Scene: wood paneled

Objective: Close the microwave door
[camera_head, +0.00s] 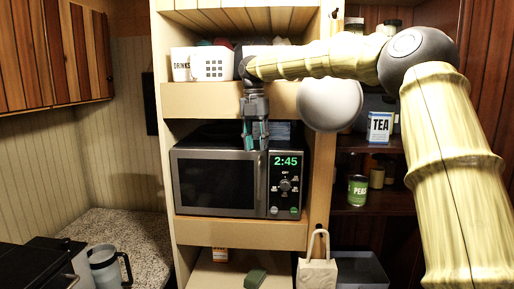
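The microwave (286,162) sits on a middle shelf of the wooden shelf unit, its clock showing 2:45. Its door (215,183), with a dark window, fills the left part of the front and looks flush or nearly flush with the body; a small gap cannot be ruled out. A vertical handle (262,186) is at the door's right edge. My gripper (255,149) points down in front of the microwave's top edge, just above the handle. It holds nothing that I can see. Its fingers are small here, so their opening is unclear, as is any contact with the door.
A tea box (380,127) and a green can (357,190) stand on the dark shelves at right. A speckled counter (140,238) holds a grey mug (105,266).

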